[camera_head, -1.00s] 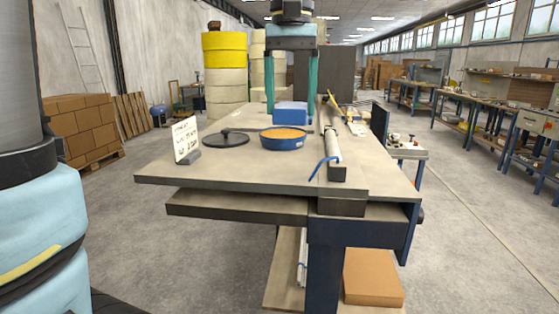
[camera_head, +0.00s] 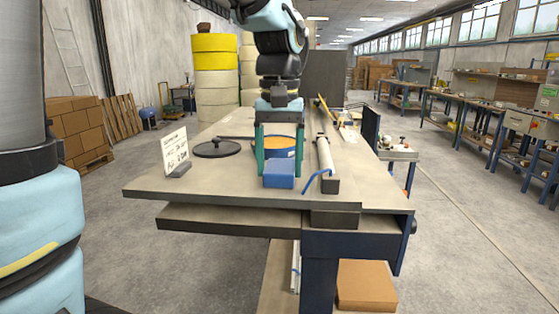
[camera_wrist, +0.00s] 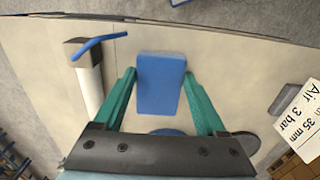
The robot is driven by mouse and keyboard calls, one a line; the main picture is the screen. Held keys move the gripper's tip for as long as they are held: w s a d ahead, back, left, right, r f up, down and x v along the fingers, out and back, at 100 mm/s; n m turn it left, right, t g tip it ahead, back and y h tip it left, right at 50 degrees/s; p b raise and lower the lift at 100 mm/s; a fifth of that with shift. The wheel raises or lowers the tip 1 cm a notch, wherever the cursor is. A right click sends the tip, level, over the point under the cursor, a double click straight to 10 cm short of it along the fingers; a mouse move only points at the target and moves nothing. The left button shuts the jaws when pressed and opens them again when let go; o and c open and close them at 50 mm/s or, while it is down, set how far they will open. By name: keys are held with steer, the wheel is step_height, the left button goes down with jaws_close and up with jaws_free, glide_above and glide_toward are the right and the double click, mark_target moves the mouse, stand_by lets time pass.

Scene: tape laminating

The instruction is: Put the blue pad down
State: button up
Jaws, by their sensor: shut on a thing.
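The blue pad (camera_head: 279,174) is a small blue block near the front of the table, in front of the blue round pan (camera_head: 279,152). My gripper (camera_head: 280,168) comes down from above with its green fingers on either side of the pad, shut on it. In the wrist view, the pad (camera_wrist: 160,85) sits between the two green fingertips (camera_wrist: 160,76), over the pale tabletop. The pad looks level and low over the table (camera_head: 220,182); I cannot tell whether its underside touches. My gripper partly hides the pan.
The table's front left is bare.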

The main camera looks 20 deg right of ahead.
mark_target(279, 170)
steer(key=o, duration=1.1)
steer(key=shift+f, duration=0.1)
steer(key=shift+o, duration=0.2)
step_height(279, 170, up, 12)
steer(key=b, duration=0.1)
